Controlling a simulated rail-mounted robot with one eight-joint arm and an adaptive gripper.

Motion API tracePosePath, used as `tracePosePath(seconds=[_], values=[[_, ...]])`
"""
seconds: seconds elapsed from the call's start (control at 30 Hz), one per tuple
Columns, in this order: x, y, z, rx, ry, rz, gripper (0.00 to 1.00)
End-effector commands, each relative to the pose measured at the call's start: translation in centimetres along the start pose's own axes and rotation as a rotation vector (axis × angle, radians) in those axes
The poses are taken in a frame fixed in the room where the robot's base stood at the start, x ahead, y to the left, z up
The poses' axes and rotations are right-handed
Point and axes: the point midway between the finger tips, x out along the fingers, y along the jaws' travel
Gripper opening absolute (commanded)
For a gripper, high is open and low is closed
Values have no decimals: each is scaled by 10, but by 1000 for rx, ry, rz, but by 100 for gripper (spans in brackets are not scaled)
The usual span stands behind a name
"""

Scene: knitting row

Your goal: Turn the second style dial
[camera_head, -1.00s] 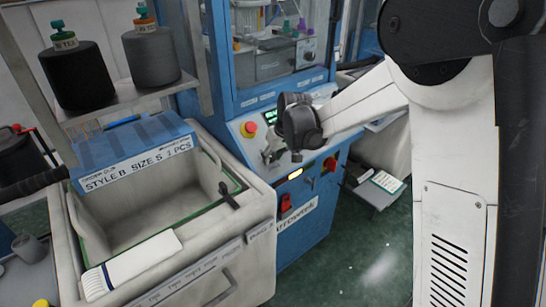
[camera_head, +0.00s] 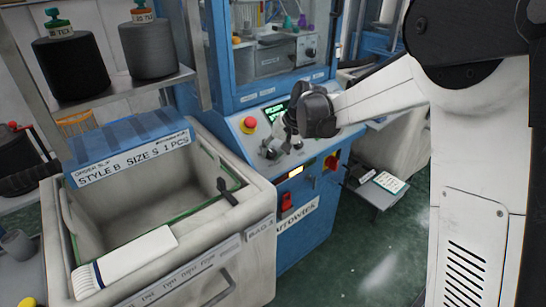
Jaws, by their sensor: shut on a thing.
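The machine's sloped control panel (camera_head: 236,121) stands at the centre of the view, with a small green display near its top. My gripper (camera_head: 291,142) is over the panel, pointing down and left, with its fingers at the row of small dials. It is shut on a dial, which appears to be the second style dial; the fingers and the dark wrist hide most of it. Another small grey dial (camera_head: 269,152) shows just to the left of the fingers. The dials' markings are too small to read.
A red emergency button (camera_head: 249,124) sits left of the dials. A grey bin (camera_head: 249,200) with a blue order slip stands at the left. Yarn cones (camera_head: 151,48) stand on a shelf above.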

Motion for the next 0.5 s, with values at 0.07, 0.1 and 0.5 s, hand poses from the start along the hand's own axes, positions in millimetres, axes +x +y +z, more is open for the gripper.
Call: tracePosePath(seconds=[0.07,0.1,0.5], values=[[2,2,0,71,-2,-20,0],[2,1,0,107,-4,-30,0],[1,1,0,472,-19,-133,0]])
